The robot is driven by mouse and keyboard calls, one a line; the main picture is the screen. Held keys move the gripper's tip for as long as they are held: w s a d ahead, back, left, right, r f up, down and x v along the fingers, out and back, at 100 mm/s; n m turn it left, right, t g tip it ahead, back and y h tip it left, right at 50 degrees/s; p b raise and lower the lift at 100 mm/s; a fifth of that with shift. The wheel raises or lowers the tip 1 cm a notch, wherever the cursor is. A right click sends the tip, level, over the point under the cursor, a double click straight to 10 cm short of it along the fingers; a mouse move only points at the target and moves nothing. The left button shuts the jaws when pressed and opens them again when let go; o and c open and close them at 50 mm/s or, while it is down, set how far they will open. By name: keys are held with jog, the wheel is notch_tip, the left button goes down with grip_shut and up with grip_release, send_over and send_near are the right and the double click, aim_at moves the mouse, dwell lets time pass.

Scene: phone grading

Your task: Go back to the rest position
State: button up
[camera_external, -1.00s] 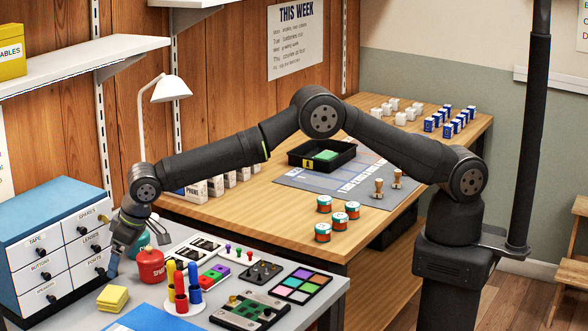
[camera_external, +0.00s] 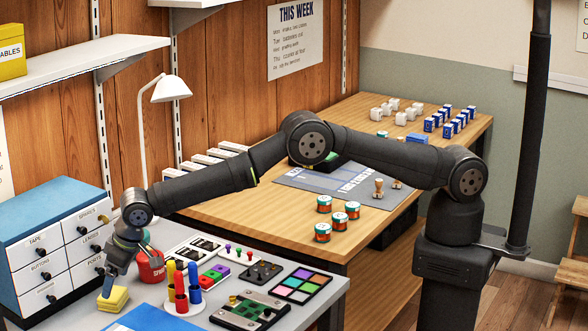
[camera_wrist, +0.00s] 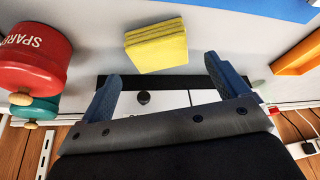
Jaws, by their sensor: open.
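My gripper (camera_external: 108,285) is at the left of the grey bench in the outside view, pointing down, with its blue fingers close to a yellow pad stack (camera_external: 113,299). In the wrist view my gripper (camera_wrist: 166,82) has its two blue fingers wide apart with nothing between them. The yellow stack also shows there (camera_wrist: 157,46), beyond the fingertips. Whether a finger touches it I cannot tell. My arm reaches across the wooden table, bent at the elbow. No marked rest position shows.
A white drawer cabinet (camera_external: 42,265) with a blue top stands left of my gripper. A red jar (camera_external: 151,267) is just right of it; a teal jar (camera_wrist: 36,109) is partly hidden. Colored pegs (camera_external: 181,288) stand nearby. A desk lamp (camera_external: 168,90) rises behind my forearm.

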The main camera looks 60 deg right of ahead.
aim_at(113, 292)
jog(key=x, duration=0.5)
jog(key=shift+r, duration=0.8)
